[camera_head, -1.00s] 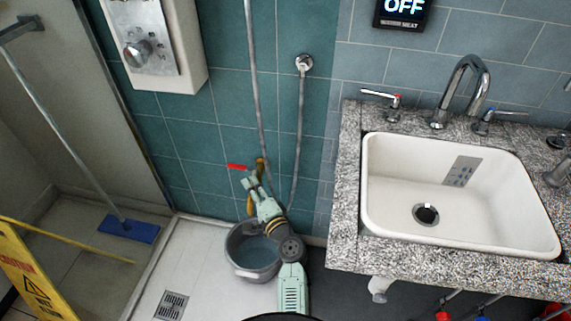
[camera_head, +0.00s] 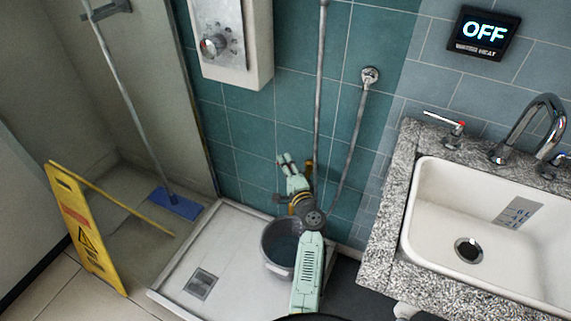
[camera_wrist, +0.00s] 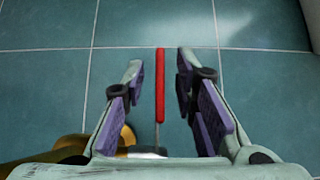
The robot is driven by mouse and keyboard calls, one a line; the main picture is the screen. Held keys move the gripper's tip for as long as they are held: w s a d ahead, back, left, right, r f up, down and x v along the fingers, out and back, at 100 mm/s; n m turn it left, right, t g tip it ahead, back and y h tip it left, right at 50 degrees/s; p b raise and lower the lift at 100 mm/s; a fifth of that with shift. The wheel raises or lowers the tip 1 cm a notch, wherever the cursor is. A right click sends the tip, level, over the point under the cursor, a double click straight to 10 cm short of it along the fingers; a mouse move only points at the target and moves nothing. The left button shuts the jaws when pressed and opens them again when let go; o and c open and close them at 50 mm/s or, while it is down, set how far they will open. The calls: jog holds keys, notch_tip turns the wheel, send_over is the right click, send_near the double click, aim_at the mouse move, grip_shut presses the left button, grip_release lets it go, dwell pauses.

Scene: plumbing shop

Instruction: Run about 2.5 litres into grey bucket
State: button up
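The grey bucket (camera_head: 271,262) stands upright on the white shower tray, partly hidden by my arm. Its inside looks bluish, but I cannot tell the water level. My gripper (camera_head: 287,160) is above and behind the bucket, close to the teal wall. In the wrist view my gripper (camera_wrist: 160,64) is open, with a red lever (camera_wrist: 160,85) standing between its fingers and a visible gap on each side. A brass fitting (camera_wrist: 62,150) shows at the lower left there. In the head view the red lever is hidden, and a brass part (camera_head: 309,169) shows beside my gripper.
A shower panel (camera_head: 231,40) and hose (camera_head: 347,150) are on the wall. A sink (camera_head: 430,205) with a tap (camera_head: 530,125) is in the granite counter at right. A yellow sign (camera_head: 88,235) and blue-headed mop (camera_head: 175,203) stand at left. The tray's left part, with its drain (camera_head: 201,283), is clear.

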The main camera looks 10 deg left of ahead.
jog(key=shift+c, duration=0.5)
grip_shut()
dwell(0.4)
